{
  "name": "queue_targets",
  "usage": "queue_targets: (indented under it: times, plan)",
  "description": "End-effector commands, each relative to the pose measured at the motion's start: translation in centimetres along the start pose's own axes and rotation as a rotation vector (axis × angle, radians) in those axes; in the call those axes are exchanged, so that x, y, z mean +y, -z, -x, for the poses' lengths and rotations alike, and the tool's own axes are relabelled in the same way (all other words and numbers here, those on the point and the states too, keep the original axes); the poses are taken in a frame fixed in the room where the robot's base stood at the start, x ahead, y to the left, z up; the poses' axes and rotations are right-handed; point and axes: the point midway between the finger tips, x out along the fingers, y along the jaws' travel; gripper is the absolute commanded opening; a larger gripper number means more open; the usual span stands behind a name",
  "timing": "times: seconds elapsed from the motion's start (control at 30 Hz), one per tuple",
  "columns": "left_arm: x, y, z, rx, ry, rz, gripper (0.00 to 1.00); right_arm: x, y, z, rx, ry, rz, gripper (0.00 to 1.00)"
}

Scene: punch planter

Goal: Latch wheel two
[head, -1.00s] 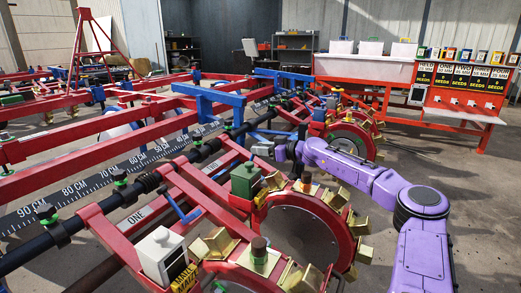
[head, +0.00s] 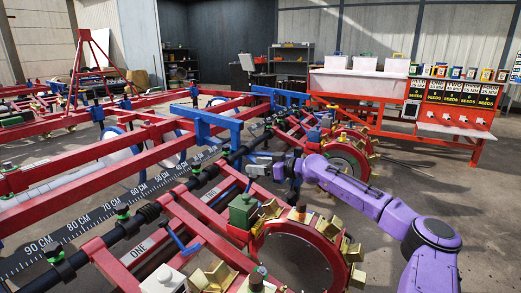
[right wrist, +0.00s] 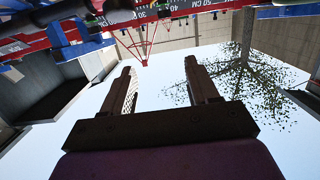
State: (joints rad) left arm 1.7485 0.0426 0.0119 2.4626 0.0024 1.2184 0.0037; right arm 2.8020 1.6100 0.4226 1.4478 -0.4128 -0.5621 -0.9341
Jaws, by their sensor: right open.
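My right gripper (head: 257,167) is open and appears empty, reaching in from the right near the black toolbar, left of the farther wheel. I cannot tell whether it touches any lever there. In the right wrist view, its two fingers (right wrist: 160,75) are apart with nothing between them. My left gripper is not in view.
The black toolbar (head: 128,228) and red beams (head: 90,165) fill the left, with a CM scale (head: 100,210) alongside. A green box (head: 243,210) stands by the near wheel. A seed stand (head: 455,105) is at the back right. The right floor is clear.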

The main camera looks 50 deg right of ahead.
Motion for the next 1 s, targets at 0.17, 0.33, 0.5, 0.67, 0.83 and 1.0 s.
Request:
queue_targets:
  times: [0.17, 0.33, 0.5, 0.67, 0.83, 1.0]
  plan:
    - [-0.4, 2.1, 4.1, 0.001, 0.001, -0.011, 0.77, -2.0, 2.6, 1.6, -0.002, 0.004, -0.008, 0.59]
    - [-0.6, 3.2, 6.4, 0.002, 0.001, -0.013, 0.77, -5.0, 3.6, 3.7, -0.004, 0.000, -0.004, 0.59]
    - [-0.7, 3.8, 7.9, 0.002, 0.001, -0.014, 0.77, -7.5, 4.5, 5.4, -0.004, -0.002, -0.002, 0.59]
    - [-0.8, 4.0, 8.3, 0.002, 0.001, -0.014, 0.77, -8.7, 4.7, 6.2, -0.003, -0.003, -0.001, 0.59]
    - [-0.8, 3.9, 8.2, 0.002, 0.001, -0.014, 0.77, -8.9, 4.7, 6.2, -0.001, -0.003, 0.001, 0.59]
    - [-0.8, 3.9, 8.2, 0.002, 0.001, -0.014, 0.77, -8.9, 4.7, 6.2, -0.001, -0.003, 0.001, 0.59]
